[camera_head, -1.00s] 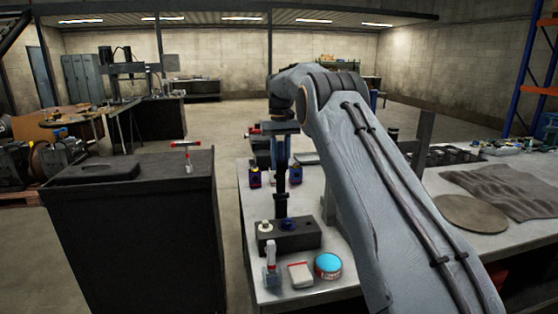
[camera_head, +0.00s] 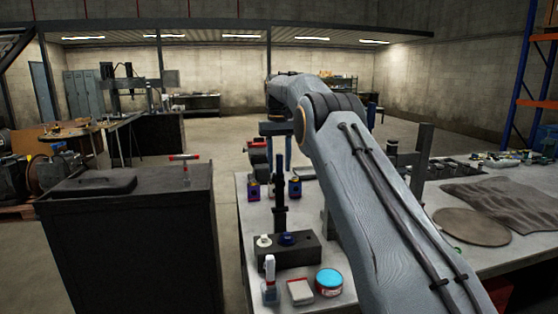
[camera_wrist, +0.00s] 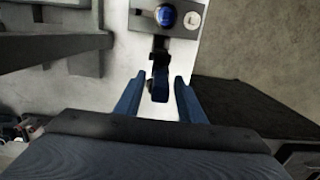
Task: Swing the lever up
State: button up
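The lever (camera_head: 280,200) appears in the head view as a dark, upright bar with a collar partway up. It stands at the black block (camera_head: 300,252), which carries a blue round part and a white cap on top. My gripper (camera_head: 279,160) is at the lever's upper end in the head view, partly hidden by my arm. In the wrist view my gripper (camera_wrist: 159,80) is open. The lever's dark blue end (camera_wrist: 160,88) lies between its two blue fingers, with a visible gap on each side. The blue round part (camera_wrist: 166,15) shows beyond the lever.
On the grey bench (camera_head: 243,232), a spray bottle (camera_head: 269,283), a white box (camera_head: 300,291) and a blue-topped tin (camera_head: 329,281) stand in front of the block. A blue-labelled container (camera_head: 253,188) stands behind it. A black cabinet (camera_head: 130,250) is to the left, across a floor gap.

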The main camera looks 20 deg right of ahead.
aim_at(280, 154)
jog(key=shift+r, duration=1.9)
